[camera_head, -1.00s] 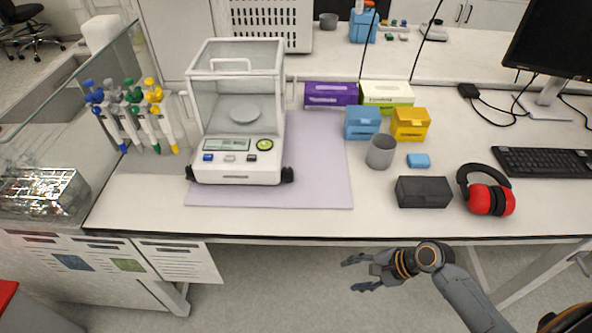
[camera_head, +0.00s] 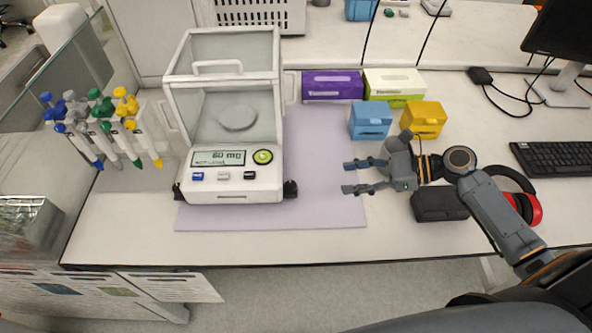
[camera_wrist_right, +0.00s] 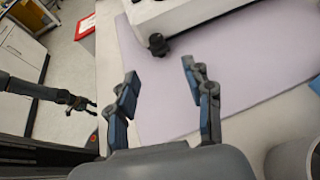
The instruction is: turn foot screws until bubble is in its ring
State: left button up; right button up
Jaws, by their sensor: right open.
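The white balance (camera_head: 235,187) stands on a lilac mat (camera_head: 325,205). Its display (camera_head: 218,158) seems to read "NOT LEVEL" and 60 mg. The round green bubble level (camera_head: 263,157) is on the front panel; the bubble's exact place is too small to tell. Dark foot screws show at the left (camera_head: 179,191) and right (camera_head: 290,189). The right foot also shows in the right wrist view (camera_wrist_right: 158,45), beyond the fingertips. My right gripper (camera_head: 347,177) is open and empty, right of this foot and apart from it. My left gripper (camera_wrist_right: 82,104) shows only small in the wrist view.
A black box (camera_head: 440,204) and red earmuffs (camera_head: 527,207) lie near my right arm. A grey cup (camera_wrist_right: 292,160) is close to my right gripper. Blue (camera_head: 370,121) and yellow boxes (camera_head: 424,119) stand behind. Pipettes (camera_head: 105,130) hang left. The mat between gripper and foot is clear.

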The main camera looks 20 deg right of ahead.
jog(key=p, duration=0.1)
send_near(291, 186)
jog(key=shift+w+f, duration=0.1)
jog(key=shift+f, duration=0.05)
jog(key=x, duration=0.4)
jog(key=shift+w+d+p, duration=0.15)
jog(key=shift+d+p, duration=0.05)
jog(key=shift+p, duration=0.2)
jog(key=x, duration=0.3)
jog(key=shift+a+f, duration=0.2)
jog(key=shift+f, duration=0.1)
jog(key=shift+c, duration=0.6)
pick_arm(q)
jog(key=s+r, duration=0.2)
jog(key=shift+s+a, duration=0.2)
jog(key=shift+s, duration=0.2)
pick_arm(e)
grip_shut()
